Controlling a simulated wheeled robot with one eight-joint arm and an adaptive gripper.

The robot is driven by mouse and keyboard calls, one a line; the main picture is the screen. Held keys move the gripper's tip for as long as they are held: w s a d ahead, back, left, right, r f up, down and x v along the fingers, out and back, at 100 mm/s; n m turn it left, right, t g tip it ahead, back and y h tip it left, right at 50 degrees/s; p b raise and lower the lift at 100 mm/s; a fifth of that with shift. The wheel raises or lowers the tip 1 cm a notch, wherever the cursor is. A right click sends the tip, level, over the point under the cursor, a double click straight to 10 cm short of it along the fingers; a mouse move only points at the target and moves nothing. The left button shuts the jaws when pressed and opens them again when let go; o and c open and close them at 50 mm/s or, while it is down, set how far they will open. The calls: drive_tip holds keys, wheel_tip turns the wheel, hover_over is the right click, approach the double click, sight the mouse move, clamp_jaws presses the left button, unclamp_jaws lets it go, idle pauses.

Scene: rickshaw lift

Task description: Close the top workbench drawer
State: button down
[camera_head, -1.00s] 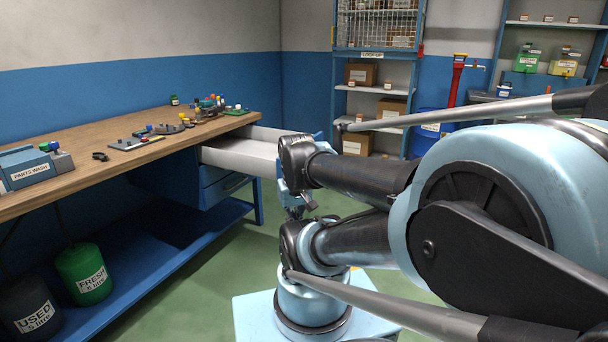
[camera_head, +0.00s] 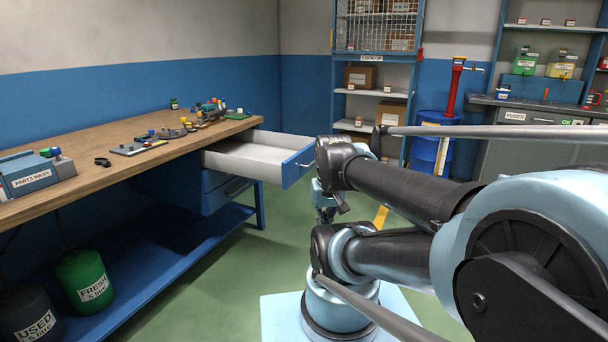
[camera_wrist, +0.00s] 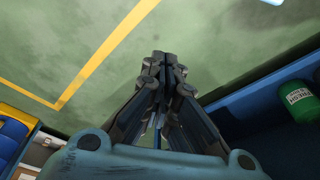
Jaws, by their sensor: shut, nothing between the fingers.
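The top workbench drawer (camera_head: 250,158) stands pulled out from under the right end of the wooden workbench (camera_head: 110,172). It has white insides and a blue front, and looks empty where I can see into it. My gripper shows in the wrist view (camera_wrist: 163,58), its fingers together with nothing between them, over the green floor. I cannot tell whether any part of my arm touches the drawer front.
A lower blue drawer (camera_head: 226,192) is shut beneath it. Tools and small parts lie on the bench top. A green bin (camera_head: 84,282) and a dark bin (camera_head: 30,318) stand below. Shelving (camera_head: 365,103) and a blue drum (camera_head: 428,152) stand behind. Green floor is clear before the bench.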

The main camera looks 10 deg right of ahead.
drive_tip(key=w+r+m+y, duration=0.25)
drive_tip(key=w+m, duration=0.35)
drive_tip(key=w, duration=0.4)
drive_tip(key=w+r+m+y, duration=0.1)
drive_tip(key=w+r+m, duration=0.4)
drive_tip(key=w, duration=0.4)
drive_tip(key=w+d+f+m+t+y, duration=0.2)
drive_tip(key=w+d+m, duration=0.45)
drive_tip(key=w, duration=0.35)
drive_tip(key=w+d+f+m+t+y, duration=0.1)
drive_tip(key=w+d+f+m+y, duration=0.1)
drive_tip(key=w+d+m, duration=0.6)
approach(296, 178)
wheel_tip(296, 178, down, 3)
drive_tip(key=a, duration=0.2)
drive_tip(key=shift+w+a+n+h, duration=0.25)
drive_tip(key=shift+w+a+n, duration=0.15)
drive_tip(key=shift+w, duration=0.4)
drive_tip(key=shift+r, duration=0.1)
